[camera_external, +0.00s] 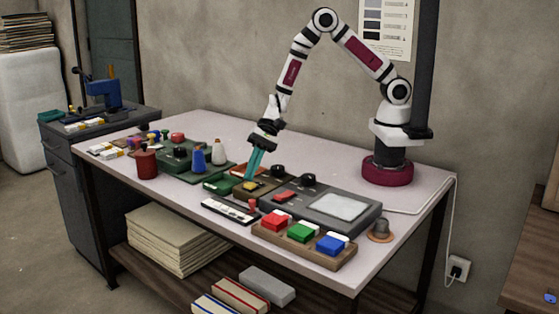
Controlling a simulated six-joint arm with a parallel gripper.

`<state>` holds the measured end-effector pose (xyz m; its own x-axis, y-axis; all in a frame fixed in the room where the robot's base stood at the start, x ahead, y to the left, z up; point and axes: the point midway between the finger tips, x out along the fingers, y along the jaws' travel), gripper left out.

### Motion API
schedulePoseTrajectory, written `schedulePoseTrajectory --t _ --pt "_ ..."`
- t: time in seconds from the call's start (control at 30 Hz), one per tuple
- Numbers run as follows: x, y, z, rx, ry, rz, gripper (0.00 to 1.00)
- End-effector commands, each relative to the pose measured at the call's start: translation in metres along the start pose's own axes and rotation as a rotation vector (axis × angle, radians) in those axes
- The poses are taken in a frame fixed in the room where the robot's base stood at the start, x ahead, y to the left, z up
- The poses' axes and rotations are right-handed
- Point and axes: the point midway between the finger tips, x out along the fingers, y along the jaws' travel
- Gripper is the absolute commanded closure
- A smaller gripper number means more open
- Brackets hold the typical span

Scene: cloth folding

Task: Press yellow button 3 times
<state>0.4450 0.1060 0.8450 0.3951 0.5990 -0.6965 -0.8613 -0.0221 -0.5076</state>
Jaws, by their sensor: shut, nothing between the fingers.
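A small yellow button (250,185) sits on a brown-olive panel (268,187) near the middle of the table. My gripper (249,177) has teal fingers, is shut and empty, and points down with a slight tilt. Its fingertips are at or just above the yellow button. I cannot tell whether they touch it. The fingers partly cover the panel behind.
Right of the panel is a grey console (366,216) with a light pad. In front, a wooden tray (328,263) holds red, green and blue blocks. A green board (207,178) with bottles stands left. The table's front-left area (170,192) is clear.

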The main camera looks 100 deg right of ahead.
Motion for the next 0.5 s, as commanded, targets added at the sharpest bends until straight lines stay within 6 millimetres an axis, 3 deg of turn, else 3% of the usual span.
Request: schedulePoseTrajectory --t 0.5 --pt "0.004 0.003 -0.0028 0.0 0.0 0.001 1.0"
